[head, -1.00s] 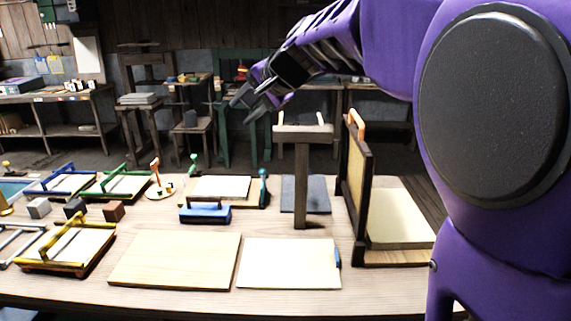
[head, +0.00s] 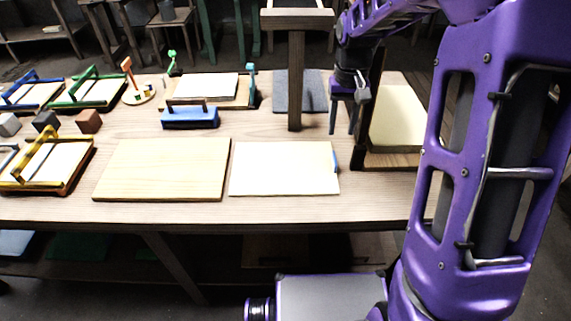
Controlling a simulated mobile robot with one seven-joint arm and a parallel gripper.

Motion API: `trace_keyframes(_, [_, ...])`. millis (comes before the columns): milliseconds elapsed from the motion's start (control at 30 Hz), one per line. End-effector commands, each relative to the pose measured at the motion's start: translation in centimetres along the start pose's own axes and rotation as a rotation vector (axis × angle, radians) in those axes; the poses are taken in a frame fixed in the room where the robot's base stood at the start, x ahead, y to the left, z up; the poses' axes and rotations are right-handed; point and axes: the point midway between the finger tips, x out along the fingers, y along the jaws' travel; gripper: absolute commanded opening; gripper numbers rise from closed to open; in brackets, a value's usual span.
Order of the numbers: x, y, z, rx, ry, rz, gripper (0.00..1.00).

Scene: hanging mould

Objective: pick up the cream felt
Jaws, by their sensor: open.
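A flat cream sheet (head: 284,168) lies at the front middle of the table, with a small blue tab at its right edge. It looks like the cream felt, but other cream sheets are in view, one on the low stand (head: 207,86) at the back and one in the dark upright frame's base (head: 398,118) at the right. My gripper (head: 343,118) points down with its two fingers apart and nothing between them. It appears behind and to the right of the front cream sheet, left of the dark frame. Its height above the table is hard to tell.
A wooden T-shaped post (head: 296,80) stands just left of my gripper. A tan board (head: 163,169) lies left of the sheet.

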Motion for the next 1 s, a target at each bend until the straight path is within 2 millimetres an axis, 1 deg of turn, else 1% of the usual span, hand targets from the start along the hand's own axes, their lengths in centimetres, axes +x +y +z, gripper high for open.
trace_keyframes(33, [1.4, 0.0, 0.1, 0.0, -0.004, -0.001, 0.45])
trace_keyframes(200, [4.0, -0.1, 0.0, 0.001, -0.002, -0.002, 0.45])
trace_keyframes(467, [5.5, -0.1, 0.0, 0.002, -0.001, -0.001, 0.45])
trace_keyframes(733, [9.4, -0.3, -0.1, 0.002, -0.002, -0.002, 0.45])
trace_keyframes(833, [10.1, -0.3, -0.1, 0.002, 0.0, -0.002, 0.45])
trace_keyframes(1000, [10.0, -0.3, -0.1, 0.002, 0.001, -0.001, 0.45])
